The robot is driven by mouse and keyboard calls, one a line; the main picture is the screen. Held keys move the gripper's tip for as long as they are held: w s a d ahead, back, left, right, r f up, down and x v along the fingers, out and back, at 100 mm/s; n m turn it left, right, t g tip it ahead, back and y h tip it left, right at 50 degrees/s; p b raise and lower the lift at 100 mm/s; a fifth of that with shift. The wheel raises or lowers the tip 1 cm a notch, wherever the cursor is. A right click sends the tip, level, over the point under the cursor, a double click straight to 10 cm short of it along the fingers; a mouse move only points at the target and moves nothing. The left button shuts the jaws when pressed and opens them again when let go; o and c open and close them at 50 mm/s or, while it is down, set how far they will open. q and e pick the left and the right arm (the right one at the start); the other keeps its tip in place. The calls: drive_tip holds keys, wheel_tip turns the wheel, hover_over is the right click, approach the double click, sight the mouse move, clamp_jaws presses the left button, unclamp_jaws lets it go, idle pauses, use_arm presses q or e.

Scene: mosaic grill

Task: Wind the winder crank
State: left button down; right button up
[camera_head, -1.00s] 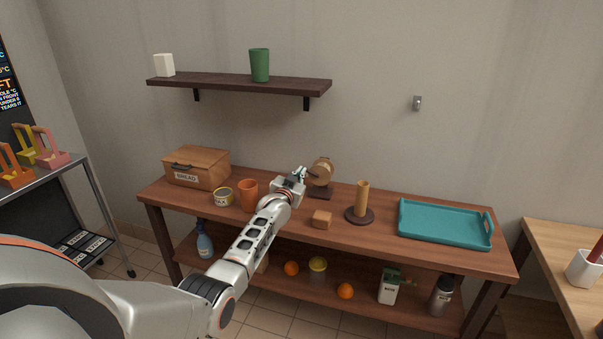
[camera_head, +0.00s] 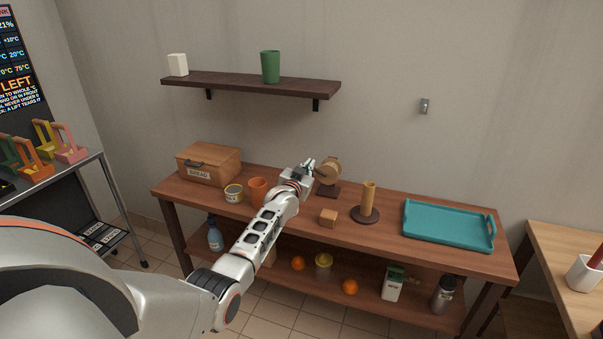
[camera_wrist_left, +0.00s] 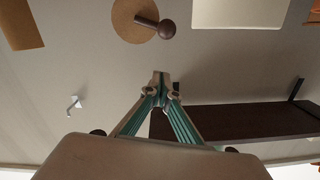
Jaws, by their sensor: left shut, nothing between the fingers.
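The winder stands on the worktable, a pale wooden drum (camera_head: 331,167) on a dark base (camera_head: 328,191). In the left wrist view its round tan face (camera_wrist_left: 127,20) is at the top, with a short dark crank arm ending in a round brown knob (camera_wrist_left: 168,28). My left gripper (camera_head: 312,165) is just left of the winder in the head view. In the left wrist view its fingertips (camera_wrist_left: 161,74) are together and empty, pointing toward the knob with a visible gap in the picture. My right gripper is not in view.
An orange cup (camera_head: 257,187), a tin (camera_head: 234,193) and a bread box (camera_head: 208,164) stand left of the winder. A wall shelf (camera_head: 250,86) hangs above.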

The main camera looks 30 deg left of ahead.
use_arm(q)
drive_tip(key=v, duration=0.8)
drive_tip(key=shift+s+f, duration=0.25)
drive_tip(key=shift+s, duration=0.15)
